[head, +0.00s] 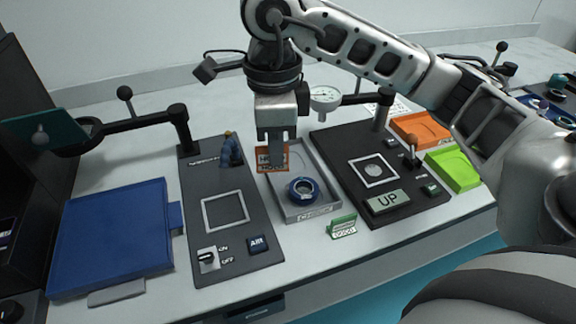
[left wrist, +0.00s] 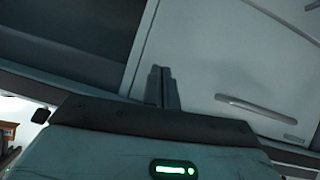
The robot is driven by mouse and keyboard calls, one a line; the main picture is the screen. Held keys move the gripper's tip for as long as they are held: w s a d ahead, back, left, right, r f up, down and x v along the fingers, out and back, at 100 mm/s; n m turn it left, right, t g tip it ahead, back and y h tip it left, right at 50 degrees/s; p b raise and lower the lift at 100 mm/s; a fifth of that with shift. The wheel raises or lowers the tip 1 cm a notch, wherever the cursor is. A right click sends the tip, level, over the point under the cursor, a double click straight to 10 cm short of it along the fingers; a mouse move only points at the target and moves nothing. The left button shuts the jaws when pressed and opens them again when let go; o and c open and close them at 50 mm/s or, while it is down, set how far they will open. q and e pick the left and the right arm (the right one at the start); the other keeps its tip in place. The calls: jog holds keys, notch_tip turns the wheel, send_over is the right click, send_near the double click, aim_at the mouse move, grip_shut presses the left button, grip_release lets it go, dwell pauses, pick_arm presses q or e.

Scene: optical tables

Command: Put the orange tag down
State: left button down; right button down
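An orange tag (head: 263,167) with dark lettering stands upright at the back left end of a grey tray (head: 322,206). My right gripper (head: 276,158) comes down from above with its fingers close together across the tag, and appears shut on it. The fingers hide the tag's middle. I cannot tell whether the tag's lower edge touches the surface beneath. My left gripper (left wrist: 162,90) is not in the head view; in the left wrist view its fingers are together with nothing visible between them, in front of pale cabinet fronts.
A blue ring (head: 291,189) lies in the grey tray. A green tag (head: 342,227) stands in front of it. Orange (head: 421,129) and green trays (head: 455,168) lie at right.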

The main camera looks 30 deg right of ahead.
jog(key=shift+r+m, duration=0.1)
jog(key=shift+m, duration=0.5)
jog(key=shift+w+d, duration=0.1)
jog(key=shift+d, duration=0.1)
send_over(291, 164)
jog(key=s+a, duration=0.3)
notch_tip(291, 164, down, 4)
jog(key=f, duration=0.2)
jog(key=w+d+f, duration=0.2)
jog(key=shift+f+b, duration=0.15)
jog(key=shift+b, duration=0.25)
jog(key=shift+w+d+f, duration=0.45)
jog(key=shift+f, duration=1.85)
